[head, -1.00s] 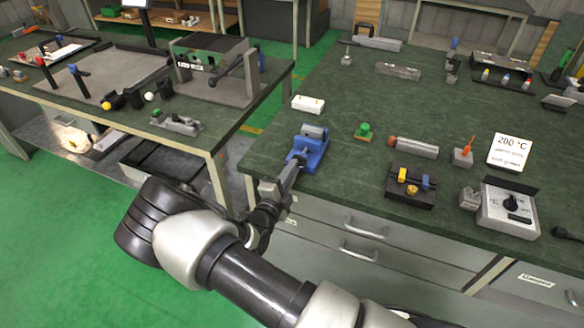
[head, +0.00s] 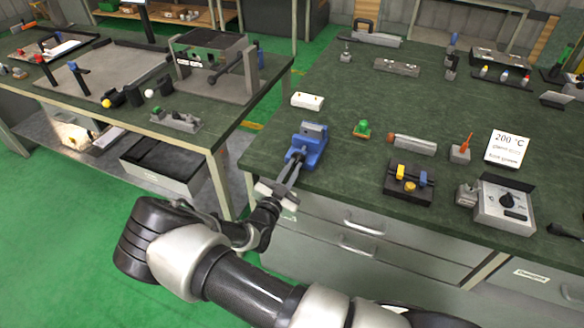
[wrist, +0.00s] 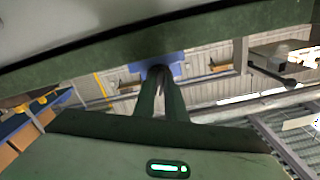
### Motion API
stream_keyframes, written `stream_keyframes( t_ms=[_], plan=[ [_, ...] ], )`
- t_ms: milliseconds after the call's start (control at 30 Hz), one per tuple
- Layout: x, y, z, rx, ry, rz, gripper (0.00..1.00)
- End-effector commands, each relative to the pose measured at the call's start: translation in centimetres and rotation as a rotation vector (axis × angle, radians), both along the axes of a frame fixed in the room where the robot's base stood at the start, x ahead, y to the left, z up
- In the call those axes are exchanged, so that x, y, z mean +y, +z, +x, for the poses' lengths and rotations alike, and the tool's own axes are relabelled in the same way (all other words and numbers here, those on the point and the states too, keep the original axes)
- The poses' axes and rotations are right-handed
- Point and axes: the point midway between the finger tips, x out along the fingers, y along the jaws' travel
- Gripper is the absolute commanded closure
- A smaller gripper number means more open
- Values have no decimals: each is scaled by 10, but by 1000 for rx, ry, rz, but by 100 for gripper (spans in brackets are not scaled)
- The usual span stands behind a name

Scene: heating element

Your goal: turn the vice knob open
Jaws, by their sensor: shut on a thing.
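The blue vice (head: 310,146) stands at the near left edge of the green-topped workbench in the head view. My gripper (head: 295,163) reaches up to its front side from below, with both fingers converging at the vice. In the wrist view the fingertips (wrist: 160,72) come together against the blue vice body (wrist: 176,57). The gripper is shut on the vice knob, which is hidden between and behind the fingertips. I cannot tell from these views how far the vice jaws are apart.
A white block (head: 307,101) lies behind the vice. A green-topped part (head: 362,129) and a grey cylinder (head: 412,144) lie to its right. Drawers with handles (head: 362,226) are below the bench edge. A second bench (head: 215,131) stands to the left across a gap.

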Motion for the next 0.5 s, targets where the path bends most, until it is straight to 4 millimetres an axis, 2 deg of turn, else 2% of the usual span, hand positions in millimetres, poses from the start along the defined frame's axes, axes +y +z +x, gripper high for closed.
stream_keyframes(
  t_ms=[200,500],
  plan=[
    [0,-1,-1,61,0,-165,100],
    [-1,-1,-1,117,0,-319,100]
  ],
)
